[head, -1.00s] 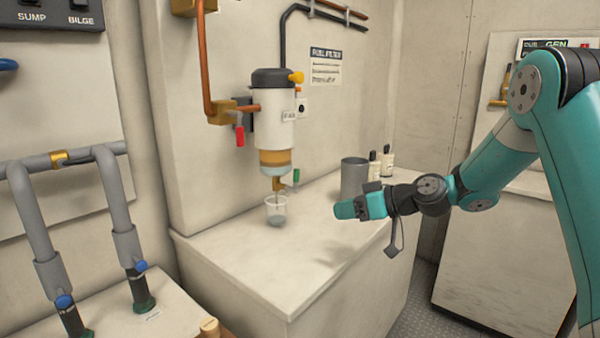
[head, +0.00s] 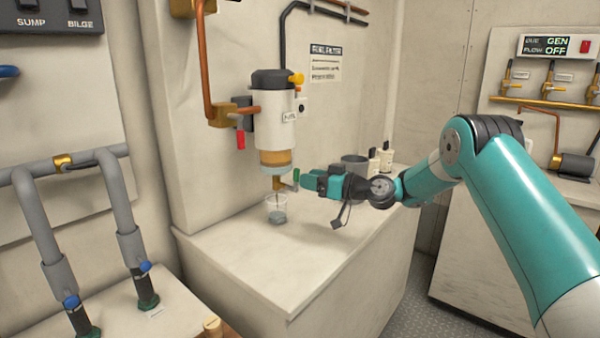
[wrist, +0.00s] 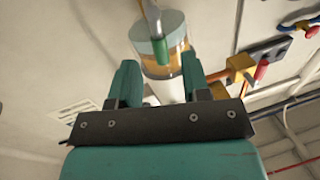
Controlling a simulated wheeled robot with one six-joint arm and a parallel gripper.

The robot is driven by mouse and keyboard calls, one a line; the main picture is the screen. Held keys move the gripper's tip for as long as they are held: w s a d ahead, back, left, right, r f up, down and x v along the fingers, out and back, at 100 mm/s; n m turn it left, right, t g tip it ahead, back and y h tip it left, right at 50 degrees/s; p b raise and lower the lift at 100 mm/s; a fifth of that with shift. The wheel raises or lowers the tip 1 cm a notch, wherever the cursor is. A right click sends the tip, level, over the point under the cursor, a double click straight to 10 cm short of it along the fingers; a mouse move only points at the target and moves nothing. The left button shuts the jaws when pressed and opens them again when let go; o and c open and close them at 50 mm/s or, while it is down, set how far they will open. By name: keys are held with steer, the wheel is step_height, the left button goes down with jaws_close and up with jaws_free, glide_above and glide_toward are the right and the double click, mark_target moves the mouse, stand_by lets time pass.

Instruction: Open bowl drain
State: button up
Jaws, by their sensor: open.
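The fuel filter (head: 275,125) hangs on the wall, with an amber and pale blue bowl (head: 277,161) at its bottom. Below the bowl is a brass drain (head: 278,183) with a small green lever (head: 295,175). A clear cup (head: 277,210) with greyish content stands under the drain. My gripper (head: 303,178) is just right of the lever, pointing left at it. In the wrist view my gripper (wrist: 158,66) has its two green fingers apart, and the green lever (wrist: 166,55) shows upright between their tips. Whether a finger touches it, I cannot tell.
A grey canister (head: 354,164) and white bottles (head: 381,160) stand behind my wrist on the white counter (head: 250,255). A red-handled valve (head: 240,138) is on the filter's left. The counter front is clear.

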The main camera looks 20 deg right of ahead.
mark_target(298, 176)
steer(key=shift+p+x, duration=0.3)
steer(key=shift+x, duration=1.6)
jaws_close()
steer(key=shift+s+a+f+n+b, duration=0.15)
steer(key=shift+n+b, duration=0.25)
steer(key=shift+b, duration=0.8)
steer(key=shift+n+b, duration=0.3)
steer(key=shift+b, duration=0.1)
steer(key=shift+r, duration=0.2)
jaws_free()
